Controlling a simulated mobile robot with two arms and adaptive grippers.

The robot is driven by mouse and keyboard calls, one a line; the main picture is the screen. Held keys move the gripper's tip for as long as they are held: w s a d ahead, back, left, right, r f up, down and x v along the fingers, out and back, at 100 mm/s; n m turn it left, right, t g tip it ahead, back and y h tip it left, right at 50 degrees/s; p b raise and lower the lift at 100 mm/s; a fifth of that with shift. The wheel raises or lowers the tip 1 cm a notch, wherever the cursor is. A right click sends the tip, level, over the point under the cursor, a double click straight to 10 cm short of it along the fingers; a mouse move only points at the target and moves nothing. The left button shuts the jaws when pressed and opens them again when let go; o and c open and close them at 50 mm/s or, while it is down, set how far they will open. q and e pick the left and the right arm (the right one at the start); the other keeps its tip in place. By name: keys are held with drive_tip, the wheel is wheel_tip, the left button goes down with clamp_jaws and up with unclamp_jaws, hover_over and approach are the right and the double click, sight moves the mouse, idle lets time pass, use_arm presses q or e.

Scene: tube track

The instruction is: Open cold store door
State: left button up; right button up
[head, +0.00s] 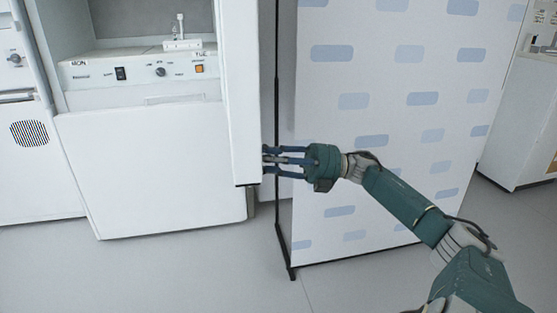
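The cold store appears to be the white cabinet at the left in the head view, with a control panel (140,70) on its front. A tall white door panel (241,90) stands out from its right side, seen nearly edge-on, with part of the cabinet's inside showing to its left. My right gripper (270,160) is at the lower right side of this panel. Its blue fingers are spread apart and point left, with the tips at the panel's side. Whether they touch it, or a handle there, I cannot tell. My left gripper is not in view.
A screen with blue dashes (373,100) on a dark frame stands close behind my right gripper. Small labelled items (182,42) sit on the cabinet's ledge. A white unit (522,120) stands at the far right. The grey floor (170,275) in front is clear.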

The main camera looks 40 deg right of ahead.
drive_tip(key=v, duration=1.1)
drive_tip(key=shift+s, duration=0.1)
